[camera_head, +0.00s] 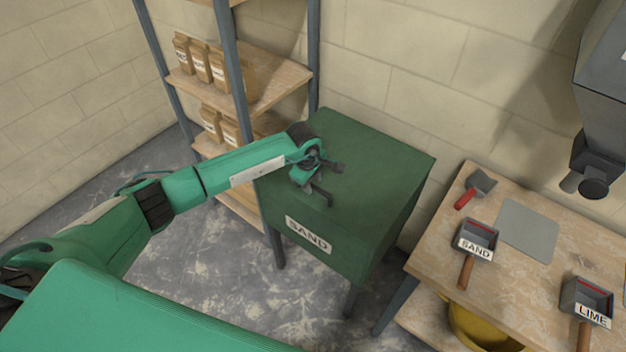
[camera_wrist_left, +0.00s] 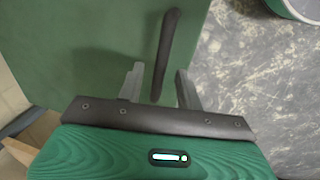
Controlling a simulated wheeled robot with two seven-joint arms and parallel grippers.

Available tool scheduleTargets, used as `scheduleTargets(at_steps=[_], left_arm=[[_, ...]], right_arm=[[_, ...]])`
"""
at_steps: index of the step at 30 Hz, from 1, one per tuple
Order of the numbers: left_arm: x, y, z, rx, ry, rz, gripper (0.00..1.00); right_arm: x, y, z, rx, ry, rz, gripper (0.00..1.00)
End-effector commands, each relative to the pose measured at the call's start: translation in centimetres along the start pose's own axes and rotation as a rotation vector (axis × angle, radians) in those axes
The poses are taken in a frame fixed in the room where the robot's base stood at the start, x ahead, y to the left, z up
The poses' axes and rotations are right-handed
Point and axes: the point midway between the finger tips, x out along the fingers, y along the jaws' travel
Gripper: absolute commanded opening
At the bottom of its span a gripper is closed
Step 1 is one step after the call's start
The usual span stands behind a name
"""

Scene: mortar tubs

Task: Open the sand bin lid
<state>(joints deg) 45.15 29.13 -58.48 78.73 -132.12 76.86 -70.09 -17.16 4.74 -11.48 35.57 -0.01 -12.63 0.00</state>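The sand bin (camera_head: 335,230) is a dark green box on legs, with a white SAND label on its front. Its flat green lid (camera_head: 370,150) is down. My left gripper (camera_head: 328,183) is over the lid, towards its front left part. In the left wrist view, a dark bar handle (camera_wrist_left: 167,50) stands out against the green lid (camera_wrist_left: 90,50). My left gripper (camera_wrist_left: 159,82) is open there, with the handle's near end between its two grey fingers and a gap on each side. My right gripper is in neither view.
A shelf (camera_head: 265,85) with several paper bags stands behind and left of the bin. To the right is a workbench (camera_head: 570,250) with a SAND scoop (camera_head: 476,240), a LIME scoop (camera_head: 588,298) and a red-handled trowel (camera_head: 477,187). A grey hopper (camera_head: 605,100) hangs above it.

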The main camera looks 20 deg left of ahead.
Motion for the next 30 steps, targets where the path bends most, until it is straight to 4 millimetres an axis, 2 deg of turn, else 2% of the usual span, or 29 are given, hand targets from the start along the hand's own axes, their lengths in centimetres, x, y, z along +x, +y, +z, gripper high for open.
scheduleTargets(at_steps=[4,13,18,19,26,30], left_arm=[[0.94,-0.06,0.03,0.0,0.0,-0.001,0.36],[1.14,-0.05,0.01,0.0,0.0,0.0,0.36],[1.12,-0.05,0.0,0.0,0.0,0.0,0.03],[1.12,-0.05,0.0,0.0,0.0,0.0,0.0],[1.01,0.0,-0.02,0.0,0.0,-0.002,0.0],[0.26,0.38,-0.03,0.0,0.0,-0.017,0.0]], right_arm=[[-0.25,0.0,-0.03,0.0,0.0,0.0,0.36],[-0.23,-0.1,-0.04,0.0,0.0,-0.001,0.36],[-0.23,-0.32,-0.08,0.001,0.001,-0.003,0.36],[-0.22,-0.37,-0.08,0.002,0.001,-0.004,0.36],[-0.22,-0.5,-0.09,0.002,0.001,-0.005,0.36],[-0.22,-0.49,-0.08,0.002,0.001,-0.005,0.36]])
